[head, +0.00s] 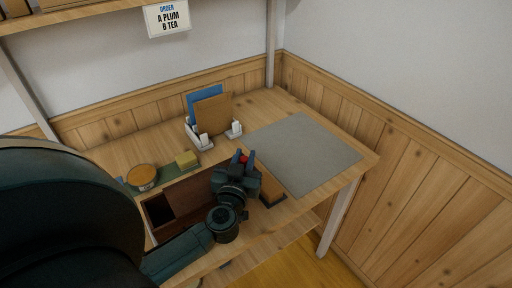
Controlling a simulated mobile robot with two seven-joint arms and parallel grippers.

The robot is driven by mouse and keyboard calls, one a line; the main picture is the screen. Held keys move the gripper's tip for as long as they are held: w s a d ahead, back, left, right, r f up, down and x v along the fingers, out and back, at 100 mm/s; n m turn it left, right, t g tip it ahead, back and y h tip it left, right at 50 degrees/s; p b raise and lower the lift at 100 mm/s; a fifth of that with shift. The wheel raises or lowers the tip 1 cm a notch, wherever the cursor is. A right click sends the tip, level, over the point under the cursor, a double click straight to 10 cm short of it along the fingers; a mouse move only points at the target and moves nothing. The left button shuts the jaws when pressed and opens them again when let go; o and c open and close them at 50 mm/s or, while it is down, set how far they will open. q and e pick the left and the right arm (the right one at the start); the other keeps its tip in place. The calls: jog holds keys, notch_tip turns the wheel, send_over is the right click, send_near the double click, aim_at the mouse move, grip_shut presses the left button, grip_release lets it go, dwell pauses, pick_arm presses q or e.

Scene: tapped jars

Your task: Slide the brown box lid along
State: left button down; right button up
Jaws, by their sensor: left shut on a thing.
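The brown box (190,194) sits at the desk's front edge, with a dark opening (158,209) at its left end. A lighter brown piece, which looks like the end of the lid (271,186), shows just right of my left gripper. My left gripper (246,158) is over the right part of the box, its fingers close together around a small red piece. That piece looks like the lid's grip, but its join to the lid is hidden. My left arm and wrist cover the box's front and right parts. My right gripper is not in view.
A round wooden-topped jar (142,177) and a yellow block (187,159) stand on a green strip behind the box. A holder with a blue and a brown folder (212,114) stands at the back. A grey mat (305,153) lies clear on the right.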

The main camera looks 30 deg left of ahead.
pick_arm(q)
jog(key=s, duration=0.1)
jog(key=s+a+p, duration=0.1)
jog(key=s, duration=0.1)
jog(key=s+a, duration=0.1)
jog(key=s, duration=0.1)
jog(key=shift+p, duration=0.3)
jog(key=shift+s+a, duration=0.15)
jog(key=shift+s, duration=0.2)
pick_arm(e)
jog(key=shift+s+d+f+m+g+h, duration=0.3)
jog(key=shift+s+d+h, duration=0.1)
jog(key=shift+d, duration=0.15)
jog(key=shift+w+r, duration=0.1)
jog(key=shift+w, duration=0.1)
pick_arm(q)
jog(key=c, duration=1.3)
grip_release()
jog(key=shift+o, duration=0.2)
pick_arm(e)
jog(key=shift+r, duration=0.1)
